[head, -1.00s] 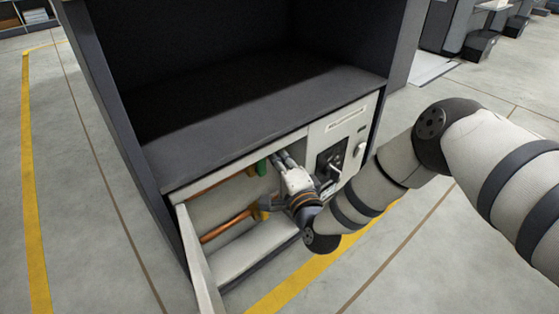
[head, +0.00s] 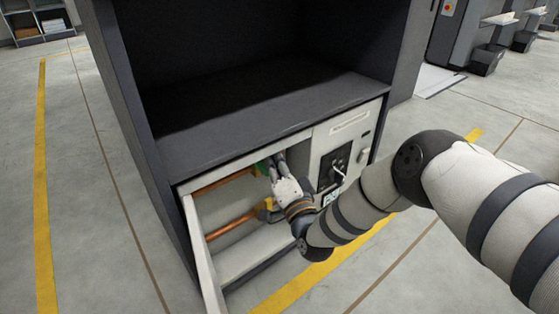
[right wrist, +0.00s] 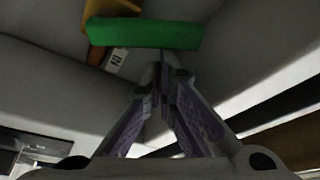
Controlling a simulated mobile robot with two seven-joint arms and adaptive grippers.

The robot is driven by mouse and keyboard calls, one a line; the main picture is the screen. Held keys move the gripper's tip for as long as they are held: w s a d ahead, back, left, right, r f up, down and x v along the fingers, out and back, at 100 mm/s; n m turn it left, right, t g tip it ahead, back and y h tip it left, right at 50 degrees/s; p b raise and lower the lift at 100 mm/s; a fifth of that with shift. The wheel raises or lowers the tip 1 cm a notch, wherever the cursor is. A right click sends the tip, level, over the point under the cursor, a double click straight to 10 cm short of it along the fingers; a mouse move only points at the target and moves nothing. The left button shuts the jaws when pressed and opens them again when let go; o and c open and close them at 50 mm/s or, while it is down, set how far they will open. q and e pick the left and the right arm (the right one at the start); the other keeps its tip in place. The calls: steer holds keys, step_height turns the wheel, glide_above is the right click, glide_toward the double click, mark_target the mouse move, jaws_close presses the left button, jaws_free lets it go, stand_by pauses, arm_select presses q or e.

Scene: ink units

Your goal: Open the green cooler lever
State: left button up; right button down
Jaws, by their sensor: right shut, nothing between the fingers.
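The green cooler lever (right wrist: 145,34) lies across the top of the right wrist view, just beyond my fingertips. In the head view a small part of the green lever (head: 262,167) shows on the upper copper pipe, beside my fingers. My right gripper (head: 278,160) is inside the open compartment. Its fingers are shut with nothing between them, and the tips (right wrist: 162,68) are close to the lever's lower edge. I cannot tell whether they touch it. A label with letters (right wrist: 116,62) sits below the lever. My left gripper is not in view.
The compartment's open door (head: 203,255) stands at the left. A yellow lever (head: 268,209) sits on the lower copper pipe (head: 230,228). A panel with a black switch plate (head: 333,170) is right of the opening. A dark shelf (head: 270,108) overhangs the compartment.

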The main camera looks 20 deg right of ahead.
steer(key=a+n+y, duration=0.1)
steer(key=n, duration=0.2)
steer(key=a+f+n+y, duration=0.1)
steer(key=n, duration=0.3)
steer(key=s+a+n+t+y, duration=0.1)
steer(key=n+y, duration=0.1)
steer(key=n, duration=0.1)
steer(key=shift+s+a+f+n, duration=0.1)
steer(key=shift+a+f+n, duration=0.05)
steer(key=shift+a+n, duration=0.15)
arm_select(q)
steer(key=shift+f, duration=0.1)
arm_select(e)
steer(key=shift+d, duration=0.1)
